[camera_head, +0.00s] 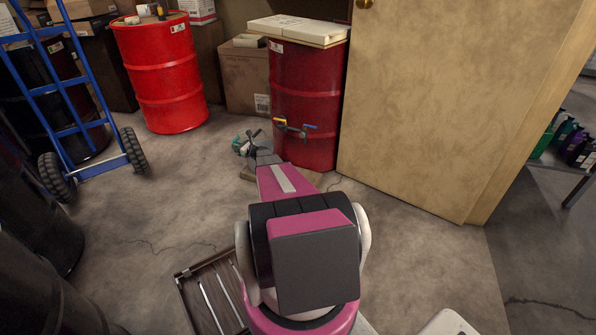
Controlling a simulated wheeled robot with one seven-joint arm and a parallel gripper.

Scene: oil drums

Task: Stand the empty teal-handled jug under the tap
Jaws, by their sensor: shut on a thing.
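A red drum (307,88) stands right of the picture's middle. Its tap (292,130), with yellow and blue parts, sticks out from its front. My gripper (253,139) is at the far end of my pink arm, left of the tap. The jug (240,147) shows as a small teal and pale shape at the gripper's left side. My gripper is shut on the jug. My wrist and arm hide much of the jug and the finger contact. I cannot tell whether the jug touches the floor or is tilted.
A low board (249,174) lies partly hidden at the drum's foot. A cardboard box (246,77) stands behind the jug, and another red drum (164,75) stands left. A blue hand truck (75,105) is at far left. A tan door (440,100) bounds the right.

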